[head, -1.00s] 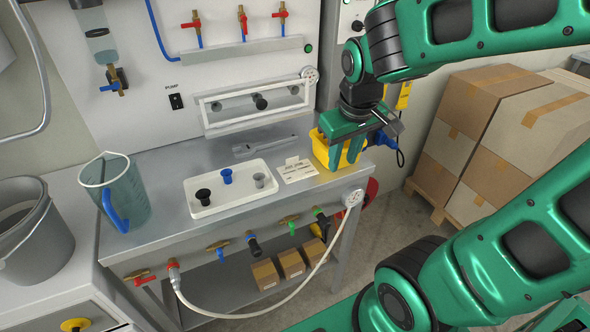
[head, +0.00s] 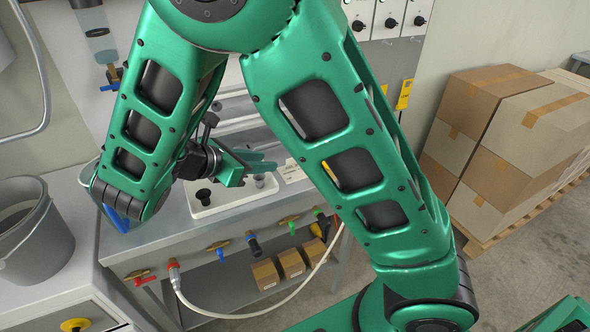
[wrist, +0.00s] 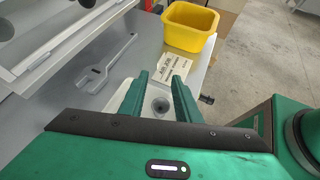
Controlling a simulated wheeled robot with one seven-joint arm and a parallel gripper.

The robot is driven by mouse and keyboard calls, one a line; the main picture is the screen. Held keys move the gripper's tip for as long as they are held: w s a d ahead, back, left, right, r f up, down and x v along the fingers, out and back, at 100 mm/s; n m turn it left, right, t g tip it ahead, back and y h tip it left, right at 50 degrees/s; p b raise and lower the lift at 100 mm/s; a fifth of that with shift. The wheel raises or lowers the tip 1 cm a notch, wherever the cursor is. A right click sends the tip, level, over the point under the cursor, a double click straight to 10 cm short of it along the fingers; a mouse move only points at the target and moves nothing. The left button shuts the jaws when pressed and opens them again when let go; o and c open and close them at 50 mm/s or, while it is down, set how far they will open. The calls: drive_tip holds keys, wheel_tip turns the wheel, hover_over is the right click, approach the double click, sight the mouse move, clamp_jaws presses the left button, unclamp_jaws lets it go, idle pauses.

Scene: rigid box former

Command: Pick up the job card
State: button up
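The job card (wrist: 177,66) is a small white card with printed lines, lying on the grey bench top between the yellow bin and the white tray. In the head view the card (head: 291,172) is partly hidden by my arm. My gripper (wrist: 160,77) is open and empty, with its two green fingers apart and pointing toward the card. In the head view my gripper (head: 268,162) is above the white tray, to the left of the card, with its fingers pointing right. The fingertips appear short of the card; their height above it is hard to tell.
The white tray (head: 228,208) with fittings is below my gripper. A yellow bin (wrist: 190,25) stands just beyond the card. A grey wrench (wrist: 108,64) lies left of it. A blue-handled jug is mostly hidden behind my arm. Cardboard boxes (head: 495,150) stand at right.

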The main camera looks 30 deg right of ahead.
sight(284, 168)
drive_tip(key=shift+s+a+n+h, duration=0.1)
drive_tip(key=shift+a+n+h, duration=0.2)
drive_tip(key=shift+a+n, duration=0.15)
drive_tip(key=x, duration=1)
drive_tip(key=shift+d, duration=0.2)
drive_tip(key=shift+r, duration=0.1)
clamp_jaws()
